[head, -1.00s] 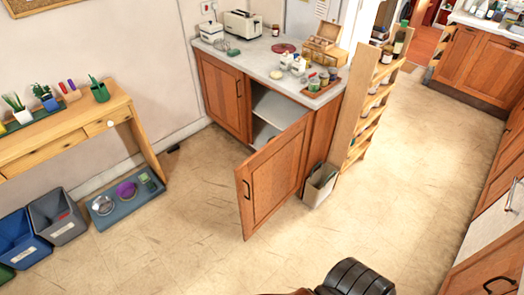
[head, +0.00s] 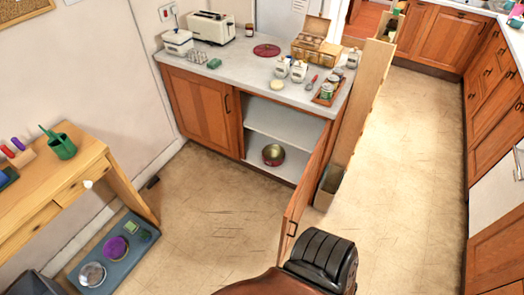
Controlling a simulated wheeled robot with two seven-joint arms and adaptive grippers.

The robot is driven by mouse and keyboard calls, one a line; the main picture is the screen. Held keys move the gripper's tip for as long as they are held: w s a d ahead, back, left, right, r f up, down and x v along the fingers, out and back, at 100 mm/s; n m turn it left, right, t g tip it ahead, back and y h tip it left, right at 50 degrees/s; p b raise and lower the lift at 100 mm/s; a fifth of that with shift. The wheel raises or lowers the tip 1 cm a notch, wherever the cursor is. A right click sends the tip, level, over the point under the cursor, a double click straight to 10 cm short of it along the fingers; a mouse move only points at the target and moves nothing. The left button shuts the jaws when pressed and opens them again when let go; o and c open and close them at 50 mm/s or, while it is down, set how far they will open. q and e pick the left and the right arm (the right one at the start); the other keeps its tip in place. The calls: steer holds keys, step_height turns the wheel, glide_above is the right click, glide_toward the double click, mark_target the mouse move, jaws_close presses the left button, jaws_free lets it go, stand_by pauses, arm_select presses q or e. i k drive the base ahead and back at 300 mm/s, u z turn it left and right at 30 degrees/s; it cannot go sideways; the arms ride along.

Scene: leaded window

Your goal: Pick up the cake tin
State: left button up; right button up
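A small round tin (head: 273,154), dark red outside with a gold-coloured inside, stands on the bottom shelf of the open cupboard (head: 285,126); it looks like the cake tin. It stands near the front of the shelf, with free room around it. The cupboard door (head: 302,192) stands wide open, seen nearly edge-on, to the right of the opening. Neither of my grippers is in view.
The worktop (head: 225,62) above carries a toaster (head: 210,27), jars and a wooden egg box (head: 316,43). A tall narrow shelf rack (head: 361,95) stands right of the cupboard. A wooden bench (head: 60,185) and a blue tray with bowls (head: 116,250) are at left. The floor before the cupboard is clear.

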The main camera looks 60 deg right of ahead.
mark_target(273, 155)
steer(key=z, duration=0.55)
steer(key=i, duration=1.95)
steer(key=z, duration=1.25)
steer(key=i, duration=0.6)
steer(key=z, duration=0.2)
